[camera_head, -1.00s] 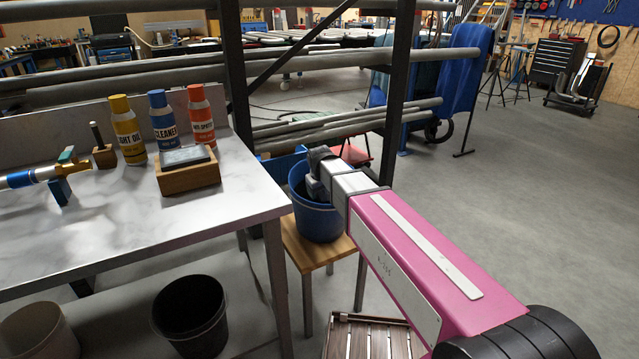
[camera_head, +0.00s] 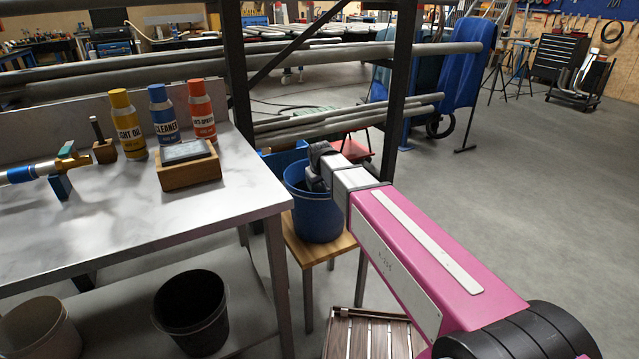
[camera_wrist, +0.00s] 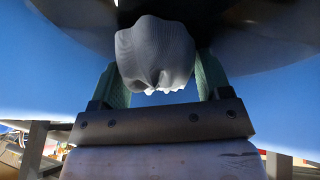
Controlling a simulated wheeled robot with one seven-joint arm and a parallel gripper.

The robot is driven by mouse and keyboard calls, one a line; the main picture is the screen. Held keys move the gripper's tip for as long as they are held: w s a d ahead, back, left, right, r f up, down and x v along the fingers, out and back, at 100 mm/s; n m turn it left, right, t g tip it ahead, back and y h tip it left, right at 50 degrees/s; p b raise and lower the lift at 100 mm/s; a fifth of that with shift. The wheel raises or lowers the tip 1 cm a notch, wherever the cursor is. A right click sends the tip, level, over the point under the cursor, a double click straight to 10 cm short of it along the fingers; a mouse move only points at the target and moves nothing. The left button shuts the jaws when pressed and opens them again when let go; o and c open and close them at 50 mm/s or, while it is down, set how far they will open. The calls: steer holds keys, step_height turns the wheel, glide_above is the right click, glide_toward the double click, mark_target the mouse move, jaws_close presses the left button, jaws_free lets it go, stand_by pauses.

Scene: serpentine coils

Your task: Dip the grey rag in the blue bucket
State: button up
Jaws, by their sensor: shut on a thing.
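The blue bucket (camera_head: 318,222) stands upright on a small wooden stool. My arm reaches over its rim, and its wrist end is at the mouth of the bucket. In the head view my gripper is hidden by the bucket and the arm. In the wrist view my gripper (camera_wrist: 161,72) is shut on the grey rag (camera_wrist: 153,50), which is bunched between the two green fingers. Blue bucket wall (camera_wrist: 52,75) surrounds the rag there, with a dark rounded area at the top. I cannot tell whether the rag touches any liquid.
The stool (camera_head: 338,249) stands beside the marble-topped workbench (camera_head: 215,225), which holds bottles and a sharpening stone (camera_head: 187,167) on a wooden block. A dark rack post (camera_head: 403,80) rises behind the bucket. A slatted wooden piece (camera_head: 372,338) is below.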

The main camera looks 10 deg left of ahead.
steer(key=shift+r, duration=6.45)
